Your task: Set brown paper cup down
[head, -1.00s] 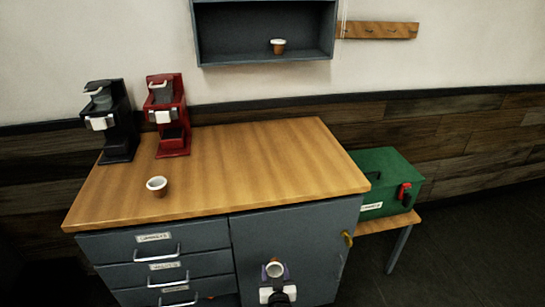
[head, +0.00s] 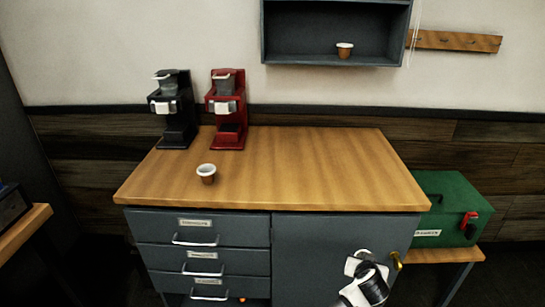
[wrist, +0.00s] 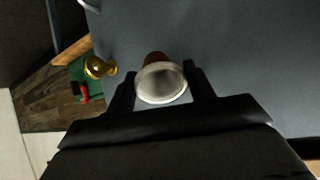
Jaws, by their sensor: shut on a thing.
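My gripper (head: 362,262) is shut on a brown paper cup (wrist: 161,84) with a pale rim and inside. In the wrist view the cup sits between the two dark fingers, its open mouth facing the camera. In the head view my gripper is low, in front of the grey cabinet door, below the worktop's level in the picture. The held cup's rim (head: 363,253) shows there only in part. A similar brown cup (head: 206,176) stands upright on the wooden worktop (head: 300,175). Another cup (head: 345,50) stands in the grey wall shelf (head: 300,36).
A black brewer (head: 176,110) and a red brewer (head: 227,110) stand at the worktop's back left. The worktop's middle and right are clear. A brass knob (head: 396,260) is on the cabinet door. A green toolbox (head: 452,210) sits on a low bench at right.

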